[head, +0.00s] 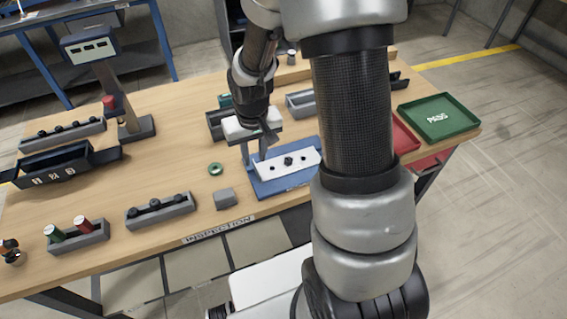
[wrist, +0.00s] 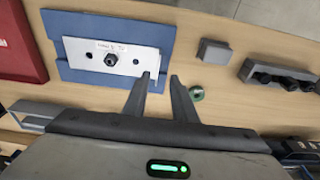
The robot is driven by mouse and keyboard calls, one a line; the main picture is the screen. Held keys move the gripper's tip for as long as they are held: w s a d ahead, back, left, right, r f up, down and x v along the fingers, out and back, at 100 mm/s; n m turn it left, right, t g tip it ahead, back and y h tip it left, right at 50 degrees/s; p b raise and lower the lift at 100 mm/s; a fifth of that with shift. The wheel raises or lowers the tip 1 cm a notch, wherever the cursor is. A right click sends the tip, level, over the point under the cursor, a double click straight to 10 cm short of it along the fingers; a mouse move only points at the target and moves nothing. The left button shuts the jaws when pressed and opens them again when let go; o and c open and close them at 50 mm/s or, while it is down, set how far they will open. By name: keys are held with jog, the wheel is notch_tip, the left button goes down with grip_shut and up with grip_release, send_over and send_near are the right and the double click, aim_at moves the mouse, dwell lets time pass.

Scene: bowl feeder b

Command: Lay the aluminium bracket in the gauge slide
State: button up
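A flat silver plate with dark holes, which looks like the aluminium bracket (head: 302,157), lies on the blue gauge slide (head: 270,187). In the wrist view the bracket (wrist: 82,52) has a small printed label, a dark hex-shaped piece at its middle and a raised lip at its right end. Blue base (wrist: 62,27) shows around it. I cannot tell whether it lies fully flat. My gripper (head: 265,153) is over the bracket's left end in the head view.
A green ring (head: 215,169) and a grey block (head: 225,198) lie left of the gauge. Grey racks (head: 160,211) stand farther left. A red tray (head: 403,138) and a green PASS tray (head: 440,117) are at right. Grey bins (head: 301,104) stand behind.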

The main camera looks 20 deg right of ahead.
aim_at(256, 167)
jog(key=shift+w+d+f, duration=0.1)
jog(key=shift+w+f, duration=0.05)
jog(key=shift+f, duration=0.75)
jog(key=shift+w+d+f, duration=0.1)
jog(key=shift+w+f, duration=0.1)
jog(key=shift+f, duration=0.75)
jog(key=shift+w+f, duration=0.15)
jog(key=shift+f, duration=0.75)
grip_shut()
